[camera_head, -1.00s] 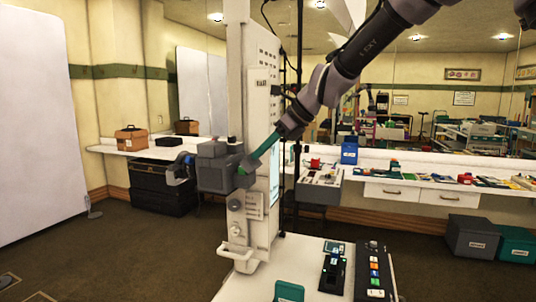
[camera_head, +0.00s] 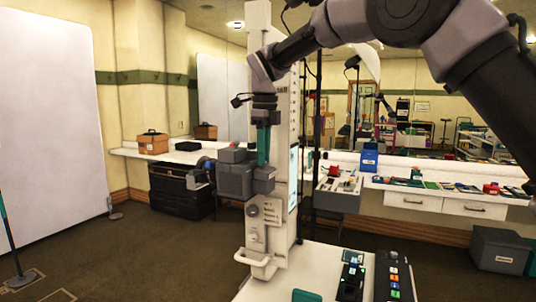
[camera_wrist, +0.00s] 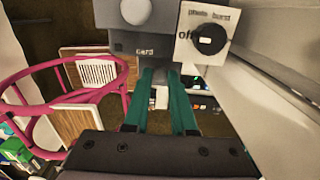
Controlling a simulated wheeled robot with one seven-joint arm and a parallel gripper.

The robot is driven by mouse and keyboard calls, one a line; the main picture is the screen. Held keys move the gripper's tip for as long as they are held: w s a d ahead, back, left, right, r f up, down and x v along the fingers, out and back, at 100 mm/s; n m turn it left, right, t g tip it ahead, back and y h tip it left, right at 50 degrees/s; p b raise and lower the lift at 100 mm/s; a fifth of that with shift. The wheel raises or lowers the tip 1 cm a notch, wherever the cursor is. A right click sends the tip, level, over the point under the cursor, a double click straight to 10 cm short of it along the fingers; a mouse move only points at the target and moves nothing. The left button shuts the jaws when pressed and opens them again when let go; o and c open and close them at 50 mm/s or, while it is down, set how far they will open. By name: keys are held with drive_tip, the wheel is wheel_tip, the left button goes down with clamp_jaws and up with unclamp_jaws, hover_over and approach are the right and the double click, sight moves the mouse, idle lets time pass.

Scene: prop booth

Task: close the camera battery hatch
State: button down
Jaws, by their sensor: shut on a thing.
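The camera (camera_head: 235,178) is a dark grey box on the front of a tall white column, with a lens end at its left. In the wrist view the camera body (camera_wrist: 132,40) is at the top, with a "card" label. My gripper (camera_head: 263,162) points down from above at the right part of the camera. In the wrist view its two green fingers (camera_wrist: 164,74) run up to the camera's lower edge and are shut on a small grey part, which seems to be the battery hatch. The fingertips largely hide it, so its angle is unclear.
The white column (camera_head: 266,225) with a handle stands right behind the camera. A white panel with a black knob (camera_wrist: 209,38) is close right of my fingers. A pink ring frame (camera_wrist: 50,68) is at left. A white table (camera_head: 300,268) with a control box is below.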

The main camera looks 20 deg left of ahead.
sight(260, 167)
drive_tip(key=shift+a+f+h, duration=0.2)
drive_tip(key=shift+h, duration=0.2)
drive_tip(key=c, duration=0.7)
unclamp_jaws()
drive_tip(key=shift+c, duration=0.2)
wheel_tip(260, 167, up, 11)
drive_tip(key=shift+a, duration=0.35)
drive_tip(key=shift+f, duration=0.1)
